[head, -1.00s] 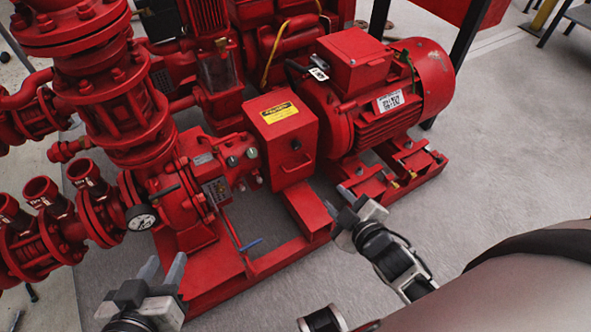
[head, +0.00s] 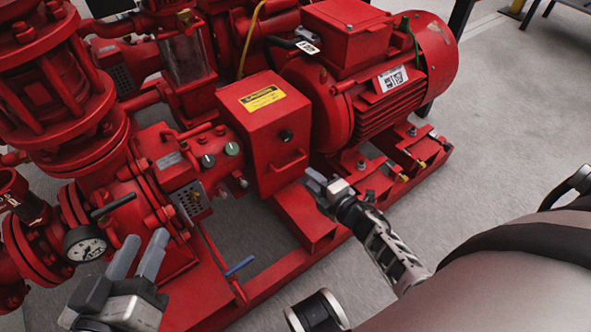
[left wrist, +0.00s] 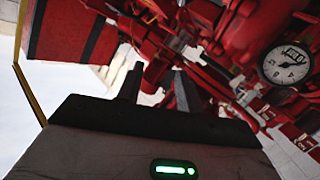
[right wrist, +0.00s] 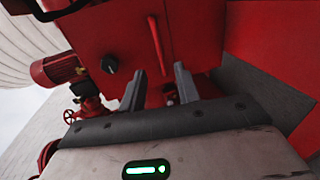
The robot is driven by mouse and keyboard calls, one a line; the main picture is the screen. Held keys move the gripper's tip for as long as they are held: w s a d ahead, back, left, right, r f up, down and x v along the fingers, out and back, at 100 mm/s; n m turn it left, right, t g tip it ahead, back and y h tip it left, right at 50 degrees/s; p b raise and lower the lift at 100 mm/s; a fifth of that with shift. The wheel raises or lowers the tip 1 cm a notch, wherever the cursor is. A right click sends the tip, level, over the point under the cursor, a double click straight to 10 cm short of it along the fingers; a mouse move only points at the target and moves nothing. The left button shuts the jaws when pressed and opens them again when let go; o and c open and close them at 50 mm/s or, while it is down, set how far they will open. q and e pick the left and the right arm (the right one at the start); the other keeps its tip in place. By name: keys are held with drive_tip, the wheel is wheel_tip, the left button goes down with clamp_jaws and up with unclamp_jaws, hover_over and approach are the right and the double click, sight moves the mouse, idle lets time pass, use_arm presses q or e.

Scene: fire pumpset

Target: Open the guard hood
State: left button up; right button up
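The guard hood (head: 265,110) is a red box with a yellow warning label, between the pump and the motor. It sits closed over the coupling. On its front are a black knob (head: 286,136) and a red bar handle (head: 290,168). In the right wrist view the handle (right wrist: 155,45) lies just ahead of the fingertips and the knob (right wrist: 110,64) is left of it. My right gripper (head: 315,181) is open and empty, just below and right of the handle, apparently not touching it. My left gripper (head: 142,252) is open and empty in front of the pump.
A pressure gauge (head: 86,244) and red flanged pipes stand near my left gripper. A blue-handled lever (head: 240,266) rises by the red base frame (head: 305,222). The red motor (head: 390,85) is right of the hood.

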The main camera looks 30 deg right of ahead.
sight(293, 165)
drive_tip(key=b+x, duration=0.2)
drive_tip(key=x, duration=0.6)
drive_tip(key=shift+b, duration=0.4)
drive_tip(key=shift+w, duration=0.15)
use_arm(q)
drive_tip(key=shift+d+r+n+t+h, duration=0.4)
drive_tip(key=shift+r+n+h, duration=0.2)
drive_tip(key=shift+r, duration=0.1)
use_arm(e)
clamp_jaws()
